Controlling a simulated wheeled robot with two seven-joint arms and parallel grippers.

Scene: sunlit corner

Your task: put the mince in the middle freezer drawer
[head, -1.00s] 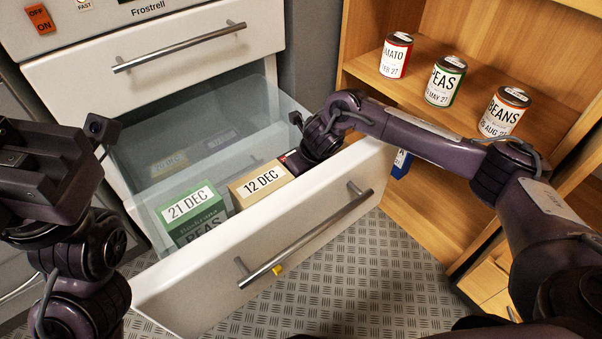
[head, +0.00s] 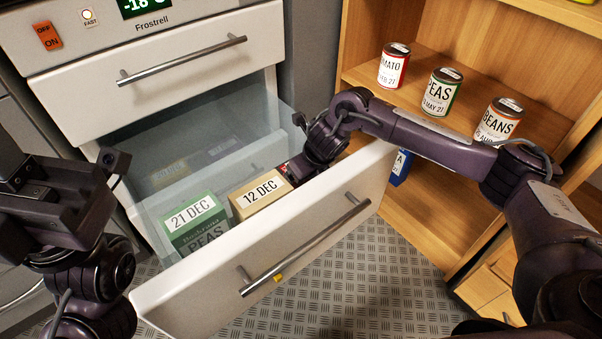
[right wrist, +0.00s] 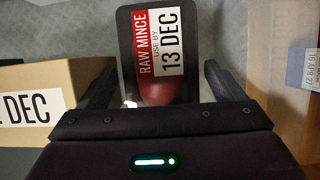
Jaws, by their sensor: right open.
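The mince is a dark tray with a red and white label reading RAW MINCE, USE BY 13 DEC (right wrist: 160,42). It lies inside the open freezer drawer (head: 330,215), beside a tan box marked 12 DEC (head: 262,190). My right gripper (right wrist: 158,85) is open, with its fingers on either side of the mince's near end. In the head view my right wrist reaches down into the drawer and hides most of the mince. My left gripper (head: 60,195) is outside the drawer at the left, and its fingers cannot be made out.
A green peas box marked 21 DEC (head: 195,222) stands left of the tan box. Other packs show faintly behind the clear drawer wall. A shut drawer (head: 160,85) is above. A wooden shelf (head: 365,75) with several cans stands at the right.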

